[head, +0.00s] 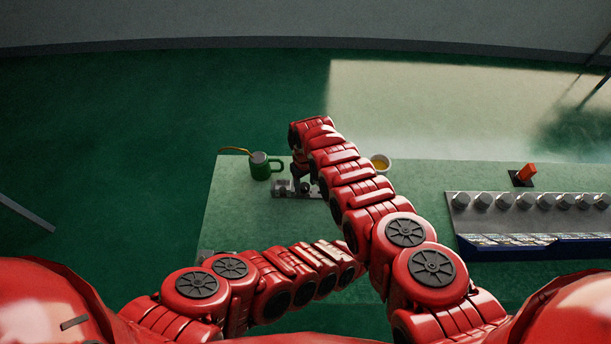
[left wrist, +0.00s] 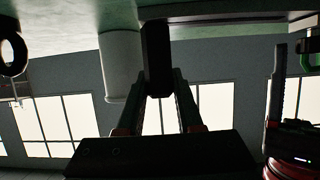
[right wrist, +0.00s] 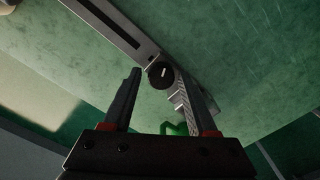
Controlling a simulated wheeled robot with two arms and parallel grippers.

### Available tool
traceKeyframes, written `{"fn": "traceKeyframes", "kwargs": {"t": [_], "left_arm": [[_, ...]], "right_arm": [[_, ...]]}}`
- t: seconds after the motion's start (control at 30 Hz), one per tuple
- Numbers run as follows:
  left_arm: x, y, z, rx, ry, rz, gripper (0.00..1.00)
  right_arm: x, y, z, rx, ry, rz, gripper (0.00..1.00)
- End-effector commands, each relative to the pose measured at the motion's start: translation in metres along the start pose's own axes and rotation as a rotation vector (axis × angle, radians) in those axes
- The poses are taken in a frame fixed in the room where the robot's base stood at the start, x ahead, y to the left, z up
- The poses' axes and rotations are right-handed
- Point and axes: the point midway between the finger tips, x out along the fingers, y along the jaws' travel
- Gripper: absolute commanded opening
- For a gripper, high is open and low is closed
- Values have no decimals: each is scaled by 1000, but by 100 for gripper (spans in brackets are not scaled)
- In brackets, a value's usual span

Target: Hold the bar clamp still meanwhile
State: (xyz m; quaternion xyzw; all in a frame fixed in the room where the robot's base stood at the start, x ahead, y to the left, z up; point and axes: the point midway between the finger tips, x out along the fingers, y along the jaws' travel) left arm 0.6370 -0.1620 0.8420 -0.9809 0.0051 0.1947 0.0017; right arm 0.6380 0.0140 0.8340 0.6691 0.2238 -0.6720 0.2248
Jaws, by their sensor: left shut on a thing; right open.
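My left gripper (left wrist: 158,88) is shut on a dark upright block (left wrist: 156,50), which I take to be part of the bar clamp. The block meets a grey bar (left wrist: 215,17) by the bench surface. In the head view my right arm hides the left gripper. My right gripper (right wrist: 165,80) is open, with a dark round knob (right wrist: 161,75) between its fingertips. I cannot tell whether they touch it. The knob sits at the end of a slotted grey bar (right wrist: 112,22). A grey metal piece (head: 284,189) shows below the right hand in the head view.
A cup with yellow contents (head: 381,162) stands behind my right arm.

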Motion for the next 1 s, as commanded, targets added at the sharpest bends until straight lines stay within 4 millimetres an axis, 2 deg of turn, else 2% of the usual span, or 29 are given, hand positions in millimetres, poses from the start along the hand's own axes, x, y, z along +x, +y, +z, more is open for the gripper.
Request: {"fn": "traceKeyframes", "kwargs": {"t": [0.47, 0.8, 1.0], "left_arm": [[-1, 2, 2, -1, -4, 6, 0], [-1, 1, 1, -1, -2, 3, 0], [0, 1, 0, -1, -1, 2, 0]], "right_arm": [[-26, -2, -2, -1, 7, -5, 72], [-64, 1, -1, 2, 7, 0, 72], [-78, 2, 0, 3, 4, 2, 72]]}}
